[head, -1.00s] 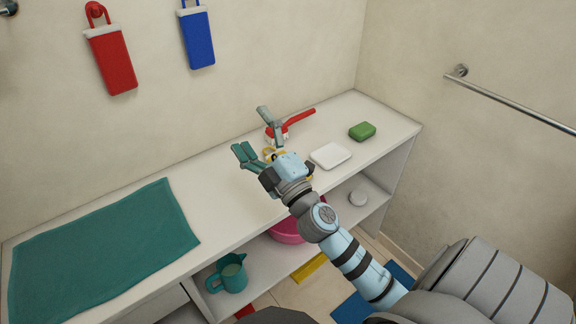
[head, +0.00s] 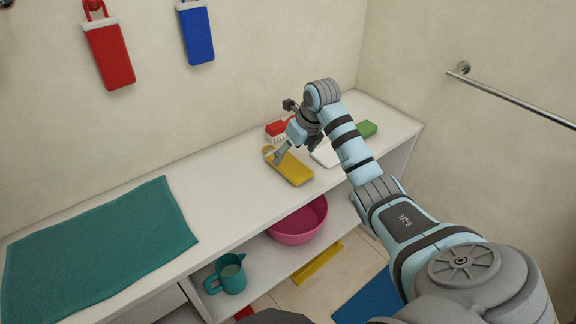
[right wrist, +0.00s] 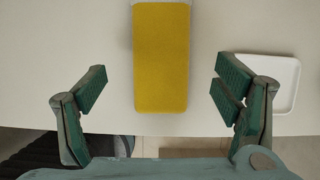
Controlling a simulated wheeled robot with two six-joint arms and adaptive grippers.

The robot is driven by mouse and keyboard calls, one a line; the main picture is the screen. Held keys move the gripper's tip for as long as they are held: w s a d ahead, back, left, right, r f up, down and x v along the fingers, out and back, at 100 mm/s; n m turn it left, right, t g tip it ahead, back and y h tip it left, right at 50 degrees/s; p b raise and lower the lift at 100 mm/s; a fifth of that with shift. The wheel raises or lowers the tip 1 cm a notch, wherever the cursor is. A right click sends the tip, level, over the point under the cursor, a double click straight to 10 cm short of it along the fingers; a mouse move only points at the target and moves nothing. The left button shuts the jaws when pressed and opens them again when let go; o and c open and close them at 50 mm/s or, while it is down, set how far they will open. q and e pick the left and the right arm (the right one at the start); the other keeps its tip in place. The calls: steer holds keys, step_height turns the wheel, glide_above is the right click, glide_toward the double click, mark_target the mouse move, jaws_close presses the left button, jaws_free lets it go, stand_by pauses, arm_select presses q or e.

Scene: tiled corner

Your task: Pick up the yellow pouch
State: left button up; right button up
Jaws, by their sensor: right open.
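The yellow pouch (head: 290,168) lies flat on the white counter, with a pale band at its far end. It also shows in the right wrist view (right wrist: 161,60), lying lengthwise between the spread fingers. My right gripper (head: 296,152) is above the pouch, pointing down, and covers part of its far side. In the right wrist view my right gripper (right wrist: 161,80) is open and empty, with a gap on both sides of the pouch. My left gripper is not in view.
A white dish (head: 325,154) and green block (head: 367,129) lie right of the pouch; a red brush (head: 277,127) lies behind it. A teal towel (head: 100,245) covers the counter's left. A pink basin (head: 298,222) and teal jug (head: 230,275) stand on the shelf below.

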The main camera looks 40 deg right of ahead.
mark_target(288, 162)
steer(key=b+x, duration=0.1)
steer(key=x, duration=0.3)
steer(key=shift+w+f, duration=0.1)
steer(key=shift+f, duration=0.2)
steer(key=shift+w+f, duration=0.2)
steer(key=shift+f, duration=0.05)
steer(key=shift+r, duration=0.1)
steer(key=c, duration=1.2)
steer(key=shift+c, duration=0.2)
step_height(288, 162, up, 20)
steer(key=p, duration=0.4)
